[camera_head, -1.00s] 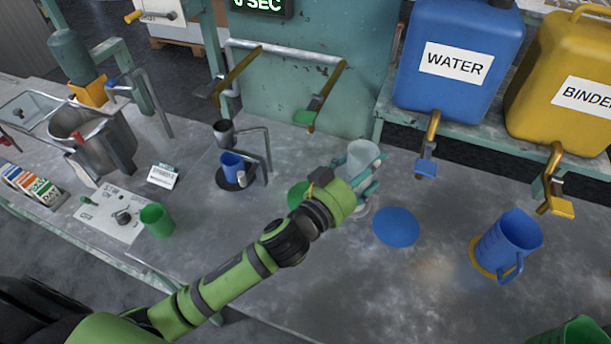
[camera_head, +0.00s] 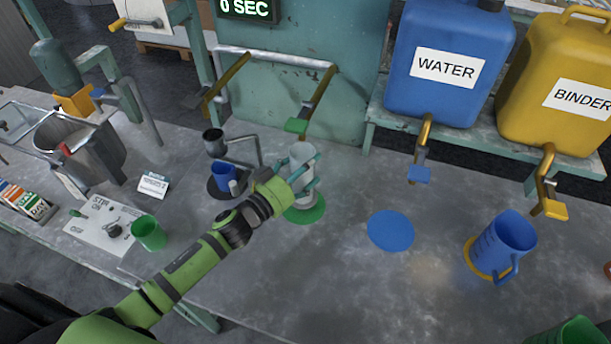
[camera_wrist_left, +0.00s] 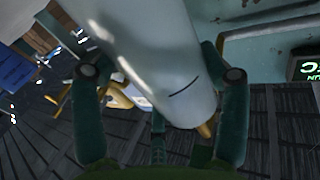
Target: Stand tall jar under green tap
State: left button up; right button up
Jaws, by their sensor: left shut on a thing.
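The tall jar (camera_head: 302,157) is a pale, translucent cylinder, upright at the green disc (camera_head: 305,212) on the bench. I cannot tell whether its base touches the disc. The green tap (camera_head: 297,125) is just behind and above the jar's mouth in the head view. My left gripper (camera_head: 305,178) is shut around the jar's side, its teal fingers hiding part of it. In the left wrist view the jar (camera_wrist_left: 160,55) fills the space between the fingers. My right gripper is not in view.
A blue disc (camera_head: 390,231) lies bare to the right. A blue jug (camera_head: 503,245) stands on a yellow disc. Blue WATER (camera_head: 447,65) and yellow BINDER (camera_head: 560,90) tanks stand behind. A small blue cup (camera_head: 222,174) sits left of the jar.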

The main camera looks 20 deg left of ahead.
aim_at(299, 183)
pick_arm(q)
notch_tip(299, 183, down, 4)
jog(key=shift+r, duration=0.25)
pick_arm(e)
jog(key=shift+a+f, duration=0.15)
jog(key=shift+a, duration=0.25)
pick_arm(q)
jog(key=shift+f, duration=0.1)
jog(key=o, duration=1.6)
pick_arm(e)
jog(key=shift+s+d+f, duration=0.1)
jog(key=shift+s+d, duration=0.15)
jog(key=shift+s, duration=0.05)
